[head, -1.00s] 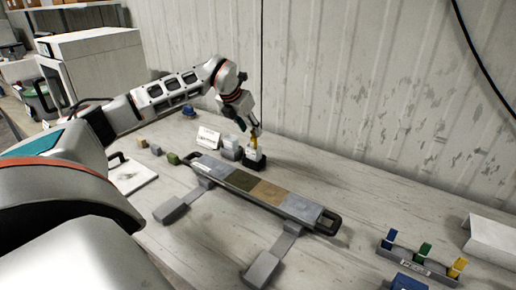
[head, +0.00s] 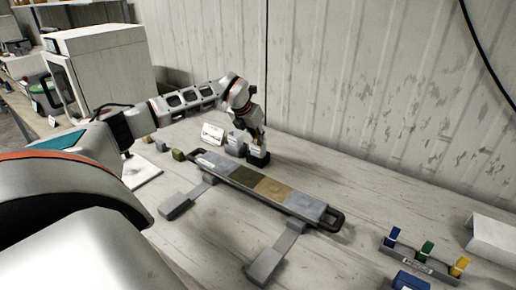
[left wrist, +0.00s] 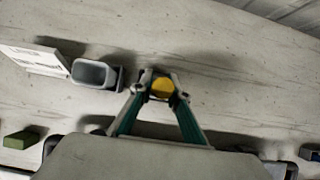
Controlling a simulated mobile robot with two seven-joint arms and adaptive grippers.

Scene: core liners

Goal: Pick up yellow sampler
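The yellow sampler shows in the left wrist view (left wrist: 161,88) as a round yellow top between my fingertips. In the head view it stands upright in a small dark holder (head: 258,158) behind the long tray and is mostly hidden by the gripper. My left gripper (head: 256,138) points down over it, with its fingers drawn in and one tip on each side of the yellow top. Whether the tips press on it or leave a small gap cannot be told. My right gripper is out of view.
A long segmented tray (head: 333,219) lies on supports in front of the holder. A rack (head: 420,265) with blue, green and yellow pieces is at right. The corrugated wall is close behind.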

